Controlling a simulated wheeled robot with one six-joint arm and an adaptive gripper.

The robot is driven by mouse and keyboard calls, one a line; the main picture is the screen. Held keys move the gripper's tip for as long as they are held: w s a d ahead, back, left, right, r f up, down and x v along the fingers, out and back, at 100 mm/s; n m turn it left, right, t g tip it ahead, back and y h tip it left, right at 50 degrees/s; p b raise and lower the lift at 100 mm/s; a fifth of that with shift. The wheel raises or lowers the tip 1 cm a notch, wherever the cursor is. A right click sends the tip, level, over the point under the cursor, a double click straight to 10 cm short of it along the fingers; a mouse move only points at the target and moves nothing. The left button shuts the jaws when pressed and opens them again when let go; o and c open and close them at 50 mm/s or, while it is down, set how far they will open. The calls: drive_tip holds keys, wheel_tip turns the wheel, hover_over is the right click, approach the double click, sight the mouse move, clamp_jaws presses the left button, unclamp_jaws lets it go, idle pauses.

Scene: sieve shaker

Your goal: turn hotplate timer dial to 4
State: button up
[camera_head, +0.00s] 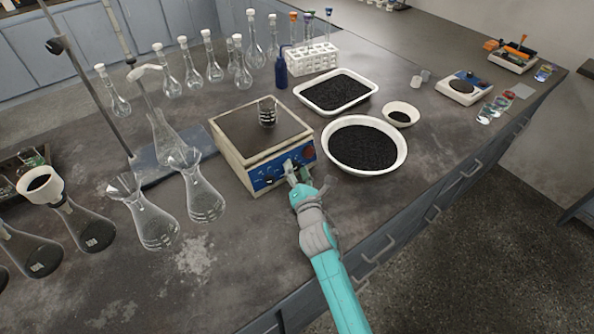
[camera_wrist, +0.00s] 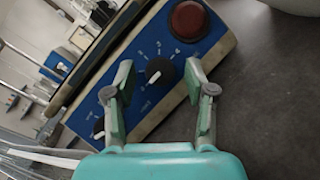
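The hotplate (camera_head: 262,135) stands on the bench, a cream box with a dark top and a blue front panel. In the wrist view its blue panel (camera_wrist: 150,109) shows tilted. A black timer dial (camera_wrist: 160,73) with a white pointer and marks around it lies between and beyond my fingertips. A second black dial (camera_wrist: 99,128) is at lower left, partly beside the left finger. A red button (camera_wrist: 188,20) is at the upper right of the panel. My gripper (camera_wrist: 159,78) is open, with its fingers on either side of the timer dial; contact cannot be told. In the head view my gripper (camera_head: 294,172) hides part of the panel.
A small glass with dark contents (camera_head: 267,112) stands on the hotplate. A white bowl of black grains (camera_head: 405,150) is close to its right. Glass flasks (camera_head: 203,200) stand to its left. The bench front below the hotplate is clear.

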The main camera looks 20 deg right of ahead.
clamp_jaws()
